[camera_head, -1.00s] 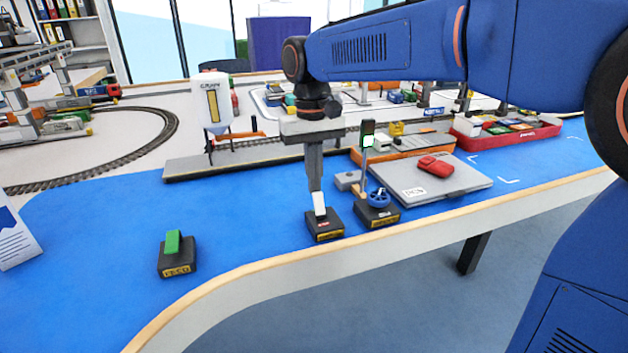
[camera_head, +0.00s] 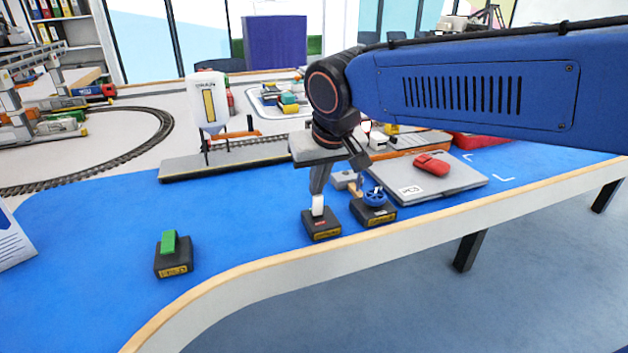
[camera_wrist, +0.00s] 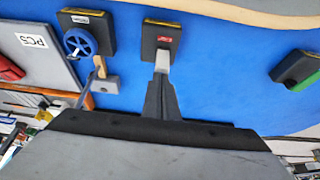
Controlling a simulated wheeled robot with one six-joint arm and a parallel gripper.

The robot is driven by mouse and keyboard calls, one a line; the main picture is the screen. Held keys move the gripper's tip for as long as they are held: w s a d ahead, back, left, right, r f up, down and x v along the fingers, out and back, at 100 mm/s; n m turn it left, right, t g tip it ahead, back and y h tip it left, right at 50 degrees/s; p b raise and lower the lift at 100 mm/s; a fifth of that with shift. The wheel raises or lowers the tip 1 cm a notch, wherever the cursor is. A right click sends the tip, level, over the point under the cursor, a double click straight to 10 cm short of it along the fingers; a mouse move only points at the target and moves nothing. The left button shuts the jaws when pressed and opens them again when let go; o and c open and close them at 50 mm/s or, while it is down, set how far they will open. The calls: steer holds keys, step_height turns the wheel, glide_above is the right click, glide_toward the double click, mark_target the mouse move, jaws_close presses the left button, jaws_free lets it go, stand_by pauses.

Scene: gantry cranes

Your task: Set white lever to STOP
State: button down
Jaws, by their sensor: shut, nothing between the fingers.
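The white lever (camera_head: 317,206) stands on a small black base (camera_head: 322,226) with a red label and a yellow label, near the table's front edge. It looks close to upright in the head view. In the wrist view the lever (camera_wrist: 162,62) shows just beyond my fingertips, with its black base (camera_wrist: 160,40) behind it. My gripper (camera_head: 317,190) is shut and empty, pointing down and tilted, its tips at the lever's top. I cannot tell whether they touch it. The label's small words cannot be read, so the STOP side is unclear.
A black base with a blue wheel (camera_head: 375,197) stands close to the right of the lever. A green lever (camera_head: 169,243) on its own base is further left. A grey laptop-like plate (camera_head: 440,182) with a red object lies at right.

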steer(key=shift+s+d+t, duration=0.15)
steer(key=shift+s+t, duration=0.5)
steer(key=shift+t, duration=0.15)
steer(key=shift+w, duration=0.15)
steer(key=shift+r, duration=0.15)
steer(key=shift+r, duration=0.65)
steer(key=shift+w, duration=0.1)
steer(key=shift+w+r, duration=0.15)
steer(key=shift+w, duration=0.1)
steer(key=v, duration=0.9)
steer(key=shift+r, duration=0.3)
